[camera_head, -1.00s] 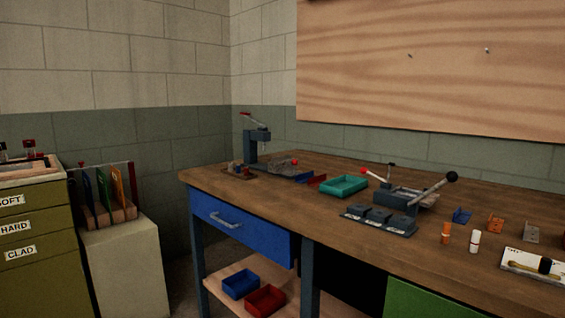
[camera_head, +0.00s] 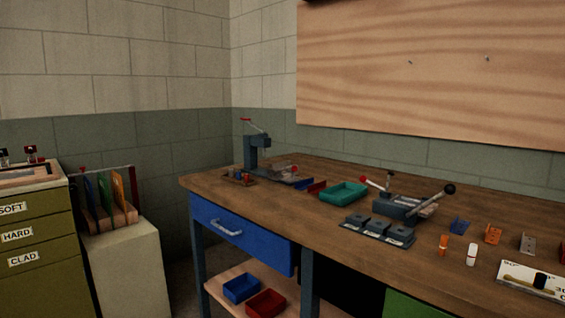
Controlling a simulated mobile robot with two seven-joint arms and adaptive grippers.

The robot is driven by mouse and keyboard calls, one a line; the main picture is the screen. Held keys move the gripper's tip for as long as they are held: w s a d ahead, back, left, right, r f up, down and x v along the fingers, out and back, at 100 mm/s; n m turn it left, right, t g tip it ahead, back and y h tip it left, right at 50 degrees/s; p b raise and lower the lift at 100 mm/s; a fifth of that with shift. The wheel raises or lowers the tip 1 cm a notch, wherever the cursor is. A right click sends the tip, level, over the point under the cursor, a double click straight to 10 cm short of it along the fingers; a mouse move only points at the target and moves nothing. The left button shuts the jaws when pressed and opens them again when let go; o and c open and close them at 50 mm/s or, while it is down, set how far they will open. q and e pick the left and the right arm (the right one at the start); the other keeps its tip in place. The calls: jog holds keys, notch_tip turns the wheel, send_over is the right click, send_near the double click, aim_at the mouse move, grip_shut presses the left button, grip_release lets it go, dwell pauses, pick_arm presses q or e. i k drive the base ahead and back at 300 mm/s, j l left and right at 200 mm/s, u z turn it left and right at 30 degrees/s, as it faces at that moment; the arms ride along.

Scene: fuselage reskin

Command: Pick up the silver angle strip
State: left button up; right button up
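A small silver-grey piece with holes (camera_head: 527,243), which looks like the silver angle strip, stands on the wooden workbench (camera_head: 300,207) towards the right of the head view. To its left are a similar orange piece (camera_head: 493,235) and a blue piece (camera_head: 459,226). Neither of my grippers shows in the head view, and nothing touches the silver piece.
In front of the pieces stand an orange bottle (camera_head: 443,244) and a white bottle (camera_head: 472,255). A lever tool (camera_head: 398,208), a teal tray (camera_head: 343,192) and a press (camera_head: 257,153) stand further left. A green cabinet (camera_head: 35,235) is at far left.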

aim_at(284, 165)
jog(key=u, duration=1.1)
jog(key=i+j+u, duration=0.2)
jog(key=u, duration=0.15)
jog(key=i+j+u, duration=0.1)
jog(key=i+u, duration=0.6)
jog(key=i, duration=1.65)
